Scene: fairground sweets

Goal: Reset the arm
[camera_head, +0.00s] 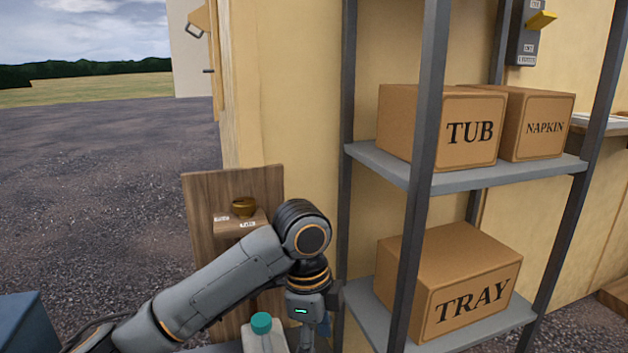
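My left arm comes in from the lower left and bends down at its wrist near the middle of the view. My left gripper (312,335) points down at the bottom edge, beside the shelf rack. Its fingertips are not clearly visible, so its opening and anything between the fingers cannot be told. A whitish bottle (257,341) with a teal cap (261,323) stands just left of the gripper, partly cut off by the frame. My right gripper is not in view.
A metal rack (412,190) stands close on the right, holding TUB (470,132), NAPKIN (544,127) and TRAY (463,305) boxes. A blue box (25,325) is at lower left. Open gravel (90,190) lies beyond.

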